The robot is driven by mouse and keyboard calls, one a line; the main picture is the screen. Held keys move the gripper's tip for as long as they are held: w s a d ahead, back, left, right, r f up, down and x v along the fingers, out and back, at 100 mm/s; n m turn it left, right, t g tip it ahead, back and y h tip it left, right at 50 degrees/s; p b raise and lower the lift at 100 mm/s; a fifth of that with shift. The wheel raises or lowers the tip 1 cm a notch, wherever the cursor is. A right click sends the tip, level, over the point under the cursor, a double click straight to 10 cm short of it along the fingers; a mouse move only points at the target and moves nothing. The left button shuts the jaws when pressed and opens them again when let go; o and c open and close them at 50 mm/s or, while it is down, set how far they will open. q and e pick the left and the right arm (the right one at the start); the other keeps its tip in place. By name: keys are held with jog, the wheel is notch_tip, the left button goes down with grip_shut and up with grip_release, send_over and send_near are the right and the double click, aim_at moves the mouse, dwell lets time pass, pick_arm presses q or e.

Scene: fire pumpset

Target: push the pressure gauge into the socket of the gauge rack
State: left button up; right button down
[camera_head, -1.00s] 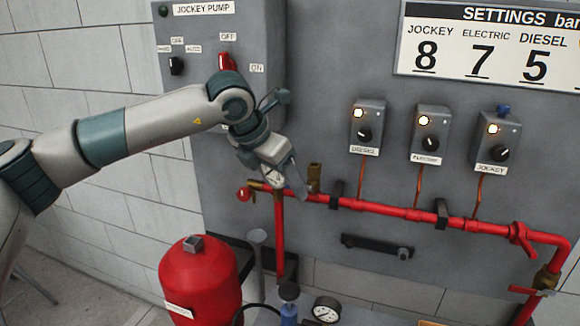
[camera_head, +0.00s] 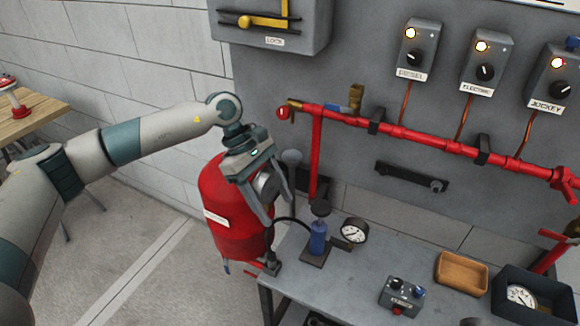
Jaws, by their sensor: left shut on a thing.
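My left gripper (camera_head: 277,208) is in front of the red tank, its fingers pointing down. It is shut on a round grey-rimmed thing (camera_head: 268,186), which looks like the pressure gauge turned partly away; its dial cannot be read. A dark bar (camera_head: 412,177) on the grey panel, with a round fitting at its right end, may be the gauge rack; I cannot tell for sure. The gripper is left of it and apart from it. Another white-faced gauge (camera_head: 355,231) stands beside the blue hand pump (camera_head: 318,238) on the bench. My right gripper is not in view.
The red pipe (camera_head: 430,138) crosses the panel, with an upright brass fitting (camera_head: 356,96). The red tank (camera_head: 228,215) is close behind my gripper. The grey bench (camera_head: 350,278) holds a switch box (camera_head: 402,295), a wooden tray (camera_head: 461,272) and a dark bin (camera_head: 545,290) containing a gauge.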

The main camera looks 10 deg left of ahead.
pick_arm(q)
jog(key=s+a+f+m+g+y, duration=0.1)
jog(key=s+a+f+m+y, duration=0.1)
jog(key=s+a+f+m, duration=0.2)
jog(key=s+a+f+m+g+y, duration=0.2)
jog(key=s+a+f+m+y, duration=0.1)
jog(key=s+f+m, duration=0.5)
jog(key=s+a+m, duration=0.1)
jog(key=s, duration=0.2)
jog(key=shift+s+f+g, duration=0.2)
jog(key=shift+s+g, duration=0.1)
jog(key=shift+s, duration=0.1)
jog(key=shift+s+d, duration=0.1)
